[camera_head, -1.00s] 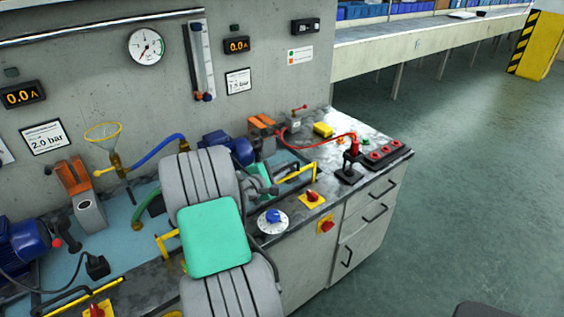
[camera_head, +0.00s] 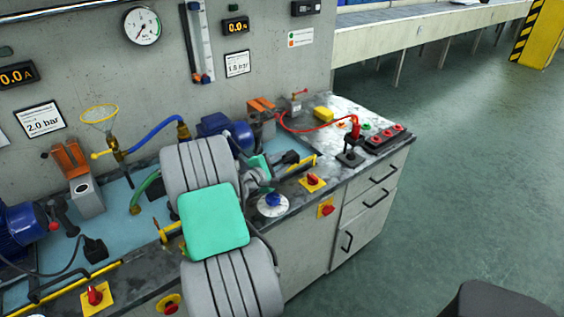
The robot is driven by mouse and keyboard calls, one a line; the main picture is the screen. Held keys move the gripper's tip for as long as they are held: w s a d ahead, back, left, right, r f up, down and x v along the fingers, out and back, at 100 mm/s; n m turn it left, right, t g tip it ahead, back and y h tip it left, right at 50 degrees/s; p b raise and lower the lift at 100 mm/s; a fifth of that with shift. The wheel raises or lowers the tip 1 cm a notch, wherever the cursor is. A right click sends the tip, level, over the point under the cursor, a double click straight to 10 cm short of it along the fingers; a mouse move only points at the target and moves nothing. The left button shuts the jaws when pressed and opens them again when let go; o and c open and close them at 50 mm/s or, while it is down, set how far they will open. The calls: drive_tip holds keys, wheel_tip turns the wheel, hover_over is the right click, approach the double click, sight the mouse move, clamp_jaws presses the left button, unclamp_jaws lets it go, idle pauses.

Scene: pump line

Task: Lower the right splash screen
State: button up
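A yellow bar (camera_head: 305,166) runs along the front edge of the right pump bay; it looks like part of the right splash screen. The screen's pane cannot be made out, so its height is unclear. My gripper (camera_head: 290,157) is a small dark shape at the end of my grey arm, at or just over this bar. Its fingers are too small and dark to tell open from shut, and contact with the bar is unclear. The blue right pump motor (camera_head: 226,134) stands behind, partly hidden by my arm.
A red-and-yellow switch (camera_head: 313,181) and a white dial with a blue knob (camera_head: 273,203) lie close in front. A red hose (camera_head: 310,126) runs to a black stand (camera_head: 351,152) at right. The left bay's yellow bar (camera_head: 75,285) is at lower left.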

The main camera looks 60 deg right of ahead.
drive_tip(key=v, duration=0.7)
drive_tip(key=shift+a, duration=0.2)
drive_tip(key=shift+a+r, duration=0.1)
drive_tip(key=shift+a, duration=0.05)
